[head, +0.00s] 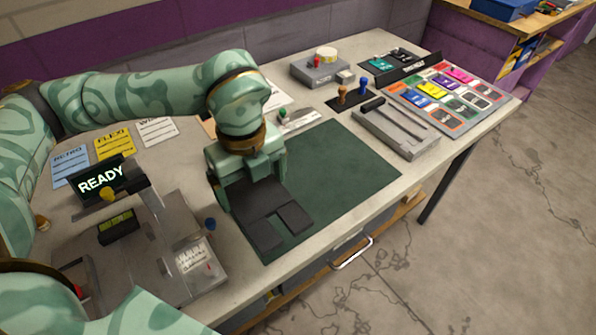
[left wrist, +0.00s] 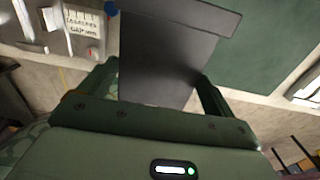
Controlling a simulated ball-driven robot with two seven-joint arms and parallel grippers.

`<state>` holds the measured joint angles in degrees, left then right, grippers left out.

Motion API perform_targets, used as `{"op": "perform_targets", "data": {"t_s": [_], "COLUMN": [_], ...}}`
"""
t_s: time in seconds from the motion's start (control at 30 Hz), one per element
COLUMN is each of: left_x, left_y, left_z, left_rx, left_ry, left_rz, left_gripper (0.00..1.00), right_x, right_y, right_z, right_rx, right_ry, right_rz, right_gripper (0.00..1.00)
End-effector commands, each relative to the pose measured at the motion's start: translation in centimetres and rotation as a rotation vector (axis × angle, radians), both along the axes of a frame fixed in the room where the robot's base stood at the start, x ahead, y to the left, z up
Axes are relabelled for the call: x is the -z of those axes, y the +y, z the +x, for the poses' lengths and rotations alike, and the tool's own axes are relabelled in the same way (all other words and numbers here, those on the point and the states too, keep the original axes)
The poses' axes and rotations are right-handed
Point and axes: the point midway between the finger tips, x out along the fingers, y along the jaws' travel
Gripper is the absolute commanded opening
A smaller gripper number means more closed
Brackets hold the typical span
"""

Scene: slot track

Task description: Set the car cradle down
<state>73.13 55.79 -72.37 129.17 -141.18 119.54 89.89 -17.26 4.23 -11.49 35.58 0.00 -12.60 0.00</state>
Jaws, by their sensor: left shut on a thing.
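My left gripper (head: 248,178) comes down over the left part of the green mat and is shut on a dark grey, flat car cradle (head: 266,201). The cradle's blocky front pieces stick out toward the front edge of the table. In the left wrist view the cradle (left wrist: 165,65) lies between the two green fingers of the gripper (left wrist: 155,85), with a wider bar across its far end. I cannot tell whether its underside touches the mat (head: 335,165) or hangs just above it. My right gripper is not in view.
A grey machine (head: 170,235) with a READY display (head: 101,180) stands close on the left. Behind the mat are a grey box with a pale knob (head: 320,68) and small pegs. A grey slotted track (head: 396,127) and coloured cards (head: 440,90) lie right. The mat's right part is clear.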

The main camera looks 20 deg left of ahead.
Motion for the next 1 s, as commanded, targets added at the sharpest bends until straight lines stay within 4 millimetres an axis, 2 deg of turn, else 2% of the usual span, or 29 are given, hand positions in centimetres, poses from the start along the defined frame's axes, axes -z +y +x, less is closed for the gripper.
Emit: {"op": "perform_targets", "data": {"t_s": [0.03,0.2,0.3,0.4,0.67,0.83,1.0], "left_x": [1.0,3.4,5.8,7.2,8.8,11.8,11.8], "left_y": [0.3,1.2,1.5,1.8,2.1,2.1,2.1], "left_z": [1.5,6.5,8.0,9.2,10.7,10.8,10.8], "left_rx": [-0.004,-0.002,0.001,0.002,0.003,0.005,0.004], "left_ry": [0.002,0.002,0.006,0.003,0.002,0.006,0.0], "left_rz": [0.0,0.0,0.0,0.001,0.0,0.0,0.0], "left_gripper": [0.68,0.68,0.68,0.68,0.68,0.68,0.68], "right_x": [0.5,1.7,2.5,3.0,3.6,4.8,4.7], "right_y": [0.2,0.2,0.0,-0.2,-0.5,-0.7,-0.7], "right_z": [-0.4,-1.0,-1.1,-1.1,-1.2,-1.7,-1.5], "right_rx": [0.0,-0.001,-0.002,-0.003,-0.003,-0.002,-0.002], "right_ry": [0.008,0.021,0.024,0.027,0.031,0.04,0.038], "right_rz": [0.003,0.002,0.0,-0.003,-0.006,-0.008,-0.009], "right_gripper": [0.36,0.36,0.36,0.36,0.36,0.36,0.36]}}
